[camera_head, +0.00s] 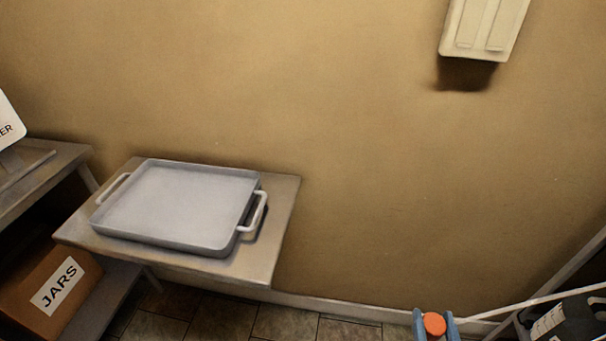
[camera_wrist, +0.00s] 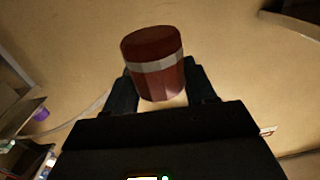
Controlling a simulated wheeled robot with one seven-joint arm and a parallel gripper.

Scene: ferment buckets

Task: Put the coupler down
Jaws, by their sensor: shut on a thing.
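The coupler (camera_wrist: 155,52) is a dark red cylinder with a pale grey band, seen in the wrist view. My gripper (camera_wrist: 162,88) is shut on it, with one dark finger on each side. In the head view, an orange round end (camera_head: 434,324) of what looks like the coupler shows between the two blue-grey fingers of my gripper (camera_head: 434,316) at the bottom edge, right of centre. The rest of my gripper is cut off by the frame there. The coupler is held in the air, apart from the table and tray.
A grey metal tray (camera_head: 180,200) with two handles sits on a small table (camera_head: 268,240) by the wall; it looks empty. A box labelled JARS (camera_head: 50,290) is at lower left. A pale wall box (camera_head: 485,28) hangs at upper right. A dark container (camera_head: 570,320) stands at lower right.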

